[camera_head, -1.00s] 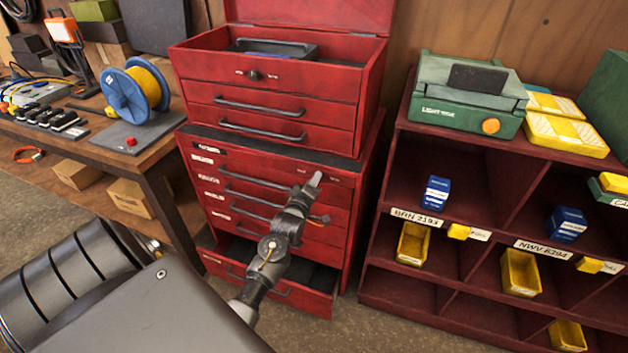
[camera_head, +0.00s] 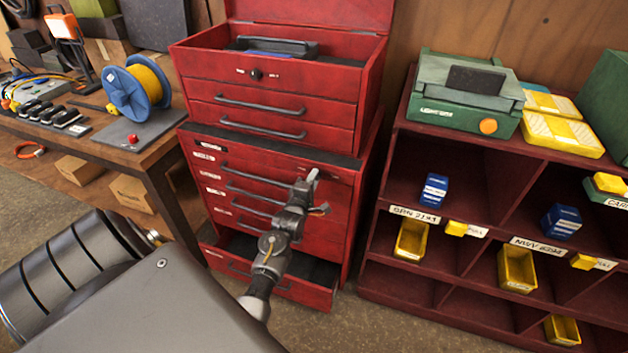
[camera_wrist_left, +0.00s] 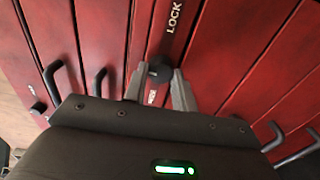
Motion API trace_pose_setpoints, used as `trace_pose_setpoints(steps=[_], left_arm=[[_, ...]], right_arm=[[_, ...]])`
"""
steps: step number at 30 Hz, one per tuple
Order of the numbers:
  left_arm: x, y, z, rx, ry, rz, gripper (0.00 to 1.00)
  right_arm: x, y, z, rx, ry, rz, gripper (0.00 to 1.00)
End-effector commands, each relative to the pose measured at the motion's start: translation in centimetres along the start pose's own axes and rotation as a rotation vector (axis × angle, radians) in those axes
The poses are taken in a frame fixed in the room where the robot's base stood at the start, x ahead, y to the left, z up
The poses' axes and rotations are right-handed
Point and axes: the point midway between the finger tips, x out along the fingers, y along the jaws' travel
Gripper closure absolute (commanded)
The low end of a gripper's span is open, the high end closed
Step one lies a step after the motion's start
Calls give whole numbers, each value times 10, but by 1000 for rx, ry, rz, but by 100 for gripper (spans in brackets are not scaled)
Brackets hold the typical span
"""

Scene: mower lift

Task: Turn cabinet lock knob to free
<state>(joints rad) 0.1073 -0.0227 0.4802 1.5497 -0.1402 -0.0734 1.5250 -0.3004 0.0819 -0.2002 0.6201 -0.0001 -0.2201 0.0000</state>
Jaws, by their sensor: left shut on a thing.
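The red tool cabinet (camera_head: 345,190) stands in the middle of the head view, its bottom drawer (camera_head: 310,292) pulled out. My left gripper (camera_head: 312,175) is at the front of its top drawer, near the right side. In the left wrist view the black lock knob (camera_wrist_left: 159,73) sits between the two fingertips of my left gripper (camera_wrist_left: 160,82), which is shut on it. A dark label strip reading LOCK (camera_wrist_left: 173,18) shows above the knob in that view. Further lettering below the knob is too small to read. In the head view my gripper hides the knob. My right gripper is out of view.
An upper red chest (camera_head: 270,110), with its own dark knob (camera_head: 255,74), stands on the cabinet. A workbench (camera_head: 150,160) with a blue cable reel (camera_head: 125,95) is at left. A dark red shelf unit (camera_head: 400,285) with bins is at right, beyond a narrow floor gap.

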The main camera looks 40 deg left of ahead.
Motion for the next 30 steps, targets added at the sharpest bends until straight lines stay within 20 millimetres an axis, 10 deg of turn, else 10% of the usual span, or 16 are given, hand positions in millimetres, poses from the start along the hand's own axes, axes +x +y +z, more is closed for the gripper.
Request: trace_pose_setpoints(steps=[9, 10, 15, 30], left_arm=[[0, 1, 0, -2, 0, 2, 96], [0, 1, 0, -2, 0, 2, 72], [0, 1, 0, -2, 0, 2, 52], [-29, -2, 0, -1, 0, -1, 52]], right_arm=[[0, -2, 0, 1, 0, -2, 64], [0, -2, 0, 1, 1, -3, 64], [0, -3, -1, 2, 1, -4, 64], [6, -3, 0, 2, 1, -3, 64]])
